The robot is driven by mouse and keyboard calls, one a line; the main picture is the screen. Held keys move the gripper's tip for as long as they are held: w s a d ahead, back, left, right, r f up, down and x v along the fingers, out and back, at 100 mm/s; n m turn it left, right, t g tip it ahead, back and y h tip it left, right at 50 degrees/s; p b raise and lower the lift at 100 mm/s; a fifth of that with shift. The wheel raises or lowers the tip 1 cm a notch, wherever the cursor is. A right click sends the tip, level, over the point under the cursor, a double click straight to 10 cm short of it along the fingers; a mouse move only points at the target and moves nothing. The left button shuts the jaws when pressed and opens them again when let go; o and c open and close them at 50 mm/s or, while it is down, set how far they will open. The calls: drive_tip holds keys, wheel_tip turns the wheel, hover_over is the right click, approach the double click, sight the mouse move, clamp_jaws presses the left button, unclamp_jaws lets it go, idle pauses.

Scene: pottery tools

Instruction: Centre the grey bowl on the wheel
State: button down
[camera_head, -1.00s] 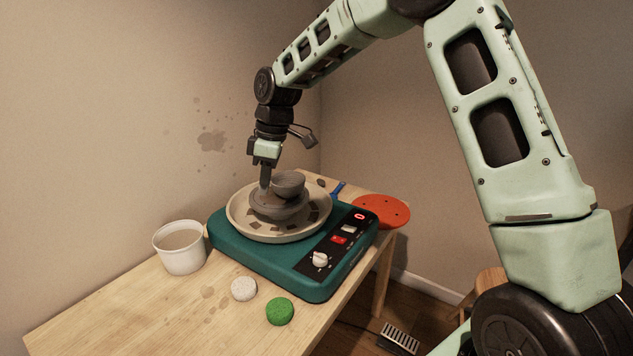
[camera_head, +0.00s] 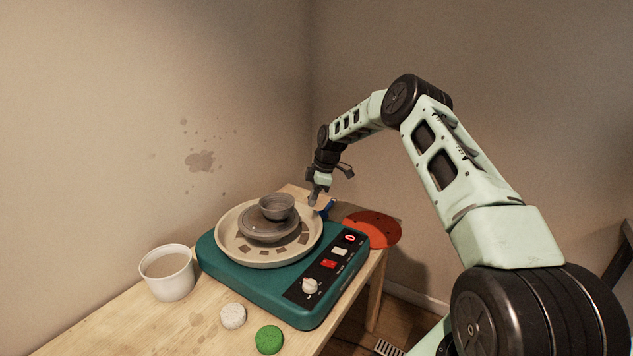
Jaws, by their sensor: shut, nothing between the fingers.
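The grey bowl (camera_head: 277,207) sits upright on the grey wheel head (camera_head: 262,230), toward its far right side as seen here. The wheel head is inside the beige splash pan (camera_head: 228,243) on the teal wheel body (camera_head: 262,289). My gripper (camera_head: 314,200) is shut and empty, beyond the bowl to its right, over the pan's far right rim. It is apart from the bowl. It partly covers a blue-handled tool (camera_head: 328,208) lying behind the pan.
A white bucket (camera_head: 167,279) stands left of the wheel. A red-orange disc (camera_head: 371,230) lies at the right. The wall is close behind.

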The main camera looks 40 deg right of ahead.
sight(288, 204)
drive_tip(key=shift+w+a+f+p, duration=0.3)
drive_tip(key=shift+w+a+p, duration=0.1)
drive_tip(key=shift+a, duration=0.25)
drive_tip(key=shift+w+a+f+p, duration=0.3)
drive_tip(key=shift+w+a, duration=0.05)
drive_tip(key=shift+a, duration=0.35)
drive_tip(key=shift+w+a+f+p, duration=0.3)
drive_tip(key=shift+w+a+p, duration=0.1)
drive_tip(key=shift+a, duration=0.25)
drive_tip(key=shift+w+a+f+b, duration=0.1)
drive_tip(key=shift+w+a+b, duration=0.3)
drive_tip(key=shift+a+b, duration=0.25)
drive_tip(key=shift+w+a+f+b, duration=0.1)
drive_tip(key=shift+w+a+b, duration=0.25)
drive_tip(key=shift+a+b, duration=0.25)
drive_tip(key=shift+w+a+r, duration=0.1)
drive_tip(key=shift+w+a, duration=0.05)
drive_tip(key=shift+a, duration=0.15)
drive_tip(key=shift+r, duration=0.15)
